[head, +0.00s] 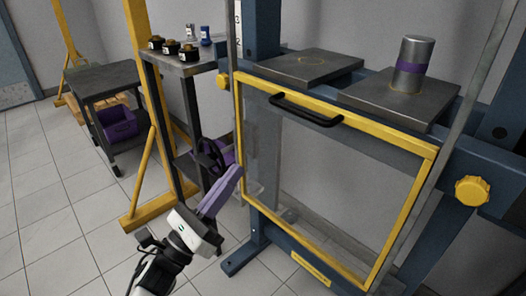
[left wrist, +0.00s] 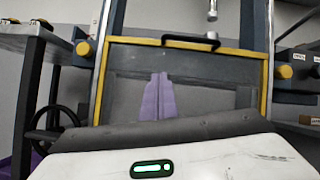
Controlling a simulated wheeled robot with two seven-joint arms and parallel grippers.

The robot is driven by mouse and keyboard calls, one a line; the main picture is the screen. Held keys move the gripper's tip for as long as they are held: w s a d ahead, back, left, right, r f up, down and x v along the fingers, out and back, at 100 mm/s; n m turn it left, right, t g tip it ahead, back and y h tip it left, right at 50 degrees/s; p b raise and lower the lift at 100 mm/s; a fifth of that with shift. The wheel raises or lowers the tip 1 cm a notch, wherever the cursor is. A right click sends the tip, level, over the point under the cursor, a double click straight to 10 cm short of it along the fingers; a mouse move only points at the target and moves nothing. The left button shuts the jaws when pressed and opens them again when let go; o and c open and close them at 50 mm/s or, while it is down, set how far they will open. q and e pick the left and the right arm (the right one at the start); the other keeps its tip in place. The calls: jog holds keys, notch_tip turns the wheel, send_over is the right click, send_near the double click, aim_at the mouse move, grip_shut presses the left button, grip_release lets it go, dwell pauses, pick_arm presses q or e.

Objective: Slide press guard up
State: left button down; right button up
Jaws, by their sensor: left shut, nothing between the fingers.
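The press guard (head: 390,135) is a clear panel in a yellow frame, standing upright at the front of the blue press. A black bar handle (head: 306,110) is fixed near its top edge. In the left wrist view the guard (left wrist: 125,41) fills the middle, with the handle (left wrist: 190,42) at its top. My left gripper (head: 238,170) has purple fingers, which are shut and empty. It is by the guard's left side, below the handle and apart from it. The fingers also show in the left wrist view (left wrist: 159,76), in front of the panel. My right gripper is not in view.
Two metal plates lie on the press bed, and a metal cylinder (head: 412,66) stands on the right one. Yellow knobs (head: 472,190) sit beside the guard. A dark table (head: 180,62) with small parts and a cart (head: 103,82) stand left. Floor at front left is clear.

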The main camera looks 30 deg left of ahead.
pick_arm(q)
jog(key=w+d+r+m+h+p, duration=0.1)
jog(key=w+d+r+m, duration=0.2)
jog(key=w+r, duration=0.5)
jog(key=shift+d+r+m+h, duration=0.25)
jog(key=shift+r+m+h, duration=0.2)
jog(key=shift+r, duration=0.5)
jog(key=shift+w, duration=0.1)
